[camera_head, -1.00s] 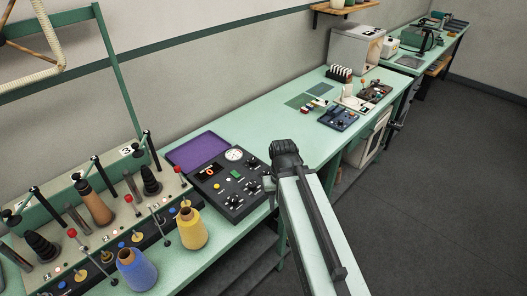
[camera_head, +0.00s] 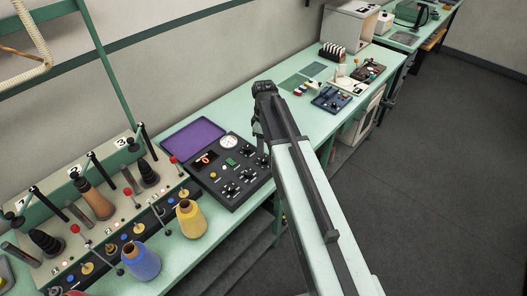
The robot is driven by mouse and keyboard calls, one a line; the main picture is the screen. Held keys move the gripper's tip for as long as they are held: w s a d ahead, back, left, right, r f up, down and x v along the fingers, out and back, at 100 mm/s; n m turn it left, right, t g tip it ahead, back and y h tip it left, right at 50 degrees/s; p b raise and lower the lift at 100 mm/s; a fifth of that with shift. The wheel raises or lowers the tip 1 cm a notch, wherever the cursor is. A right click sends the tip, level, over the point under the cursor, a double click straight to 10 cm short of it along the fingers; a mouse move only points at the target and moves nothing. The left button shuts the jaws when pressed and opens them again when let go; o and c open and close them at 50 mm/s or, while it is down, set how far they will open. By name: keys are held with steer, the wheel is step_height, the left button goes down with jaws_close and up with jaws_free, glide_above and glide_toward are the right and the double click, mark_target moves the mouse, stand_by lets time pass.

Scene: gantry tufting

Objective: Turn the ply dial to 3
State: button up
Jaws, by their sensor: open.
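A black control panel (camera_head: 226,178) lies on the green bench, with a round white gauge (camera_head: 228,142), a small red-lit display (camera_head: 204,158), a green button (camera_head: 231,162) and several black dials. Some dials are in a row near its front, such as one dial (camera_head: 229,189). I cannot read which is the ply dial or where it points. My gripper (camera_head: 263,90) is at the end of my arm, beyond the panel's right edge and apart from the dials I can see. Its jaws are open and look empty. My arm may hide part of the panel's right side.
A purple pad (camera_head: 193,143) lies behind the panel. To the left stand a yellow cone (camera_head: 191,220), a blue cone (camera_head: 139,260) and a creel with upright posts. A blue device (camera_head: 331,100) sits farther right. Dark floor (camera_head: 420,180) is clear at right.

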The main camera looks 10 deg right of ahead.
mark_target(264, 159)
steer(key=shift+f+b, duration=0.5)
steer(key=shift+b, duration=0.1)
step_height(264, 159, down, 7)
steer(key=b, duration=0.7)
jaws_close()
